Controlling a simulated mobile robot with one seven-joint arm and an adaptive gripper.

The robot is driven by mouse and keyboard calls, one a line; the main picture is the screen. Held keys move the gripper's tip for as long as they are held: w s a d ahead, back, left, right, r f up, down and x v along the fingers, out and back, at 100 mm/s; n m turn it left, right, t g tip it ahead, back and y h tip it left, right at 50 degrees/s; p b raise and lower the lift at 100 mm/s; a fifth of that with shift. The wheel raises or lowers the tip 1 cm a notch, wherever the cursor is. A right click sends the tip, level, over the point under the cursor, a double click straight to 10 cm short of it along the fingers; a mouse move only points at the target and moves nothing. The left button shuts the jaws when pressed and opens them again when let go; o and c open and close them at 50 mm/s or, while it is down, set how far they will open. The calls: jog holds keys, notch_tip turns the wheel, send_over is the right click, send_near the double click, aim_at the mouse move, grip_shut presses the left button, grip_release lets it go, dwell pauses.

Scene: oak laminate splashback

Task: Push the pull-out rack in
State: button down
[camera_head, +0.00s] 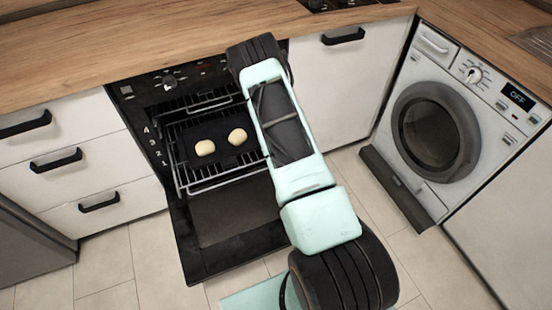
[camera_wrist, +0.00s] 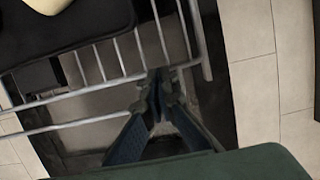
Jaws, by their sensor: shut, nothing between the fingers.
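The pull-out rack (camera_head: 188,182) is a metal wire rack sticking out of the open black oven. It carries a dark tray (camera_head: 222,133) with two pale bun-like pieces (camera_head: 205,148). In the wrist view the rack's bars (camera_wrist: 85,91) run across the left and middle. My gripper (camera_wrist: 159,76) is shut and empty, with its tips at or very near the rack's front bars; I cannot tell whether they touch. In the head view my arm hides the gripper and the right side of the rack.
The oven door (camera_head: 227,262) is folded down below the rack. White drawers (camera_head: 85,180) stand at the left, a white cabinet (camera_head: 342,90) and a washing machine (camera_head: 440,120) at the right. A wooden worktop (camera_head: 150,42) runs above. The tiled floor (camera_head: 105,265) in front is mostly clear.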

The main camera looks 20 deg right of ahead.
jog(key=w+b, duration=0.3)
jog(key=w, duration=0.1)
jog(key=w+b, duration=0.4)
jog(key=w, duration=0.1)
jog(key=w+f+b, duration=0.1)
jog(key=w+b, duration=0.3)
jog(key=shift+w, duration=0.2)
jog(key=w+b, duration=0.2)
jog(key=b, duration=0.1)
jog(key=shift+w+r, duration=0.3)
jog(key=shift+r, duration=0.1)
jog(key=shift+d+r, duration=0.1)
